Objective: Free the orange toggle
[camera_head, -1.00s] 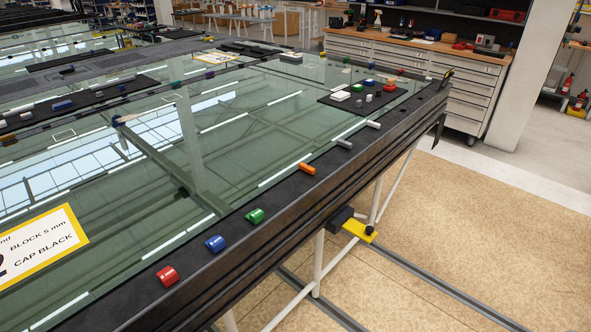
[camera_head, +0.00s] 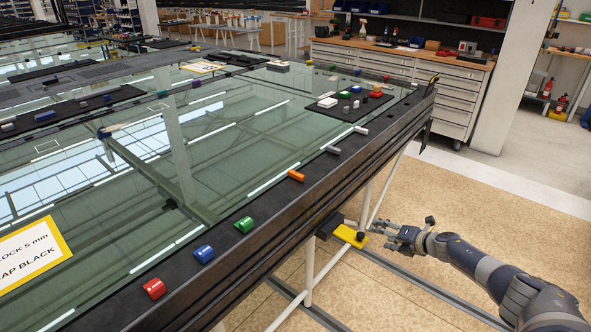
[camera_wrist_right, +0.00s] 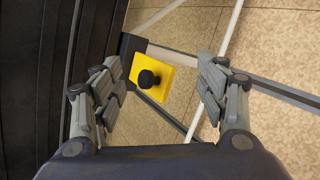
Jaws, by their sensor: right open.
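An orange toggle-like piece (camera_head: 296,175) lies on the black edge of the glazed frame in the head view, in a row with other small coloured pieces. I cannot tell how it is fixed. My right gripper (camera_head: 386,237) is open and empty, low beside the frame's outer side and some way below and right of the orange piece. A yellow plate (camera_head: 350,237) with a black knob stands out below the frame, just left of the gripper. In the right wrist view the yellow plate (camera_wrist_right: 164,76) shows between the open fingers, farther off. My left gripper is out of view.
Green (camera_head: 244,224), blue (camera_head: 204,253) and red (camera_head: 154,288) blocks sit along the near edge. Grey pieces (camera_head: 333,149) lie farther along. White legs and a floor rail (camera_head: 430,287) stand under the frame. The floor to the right is open.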

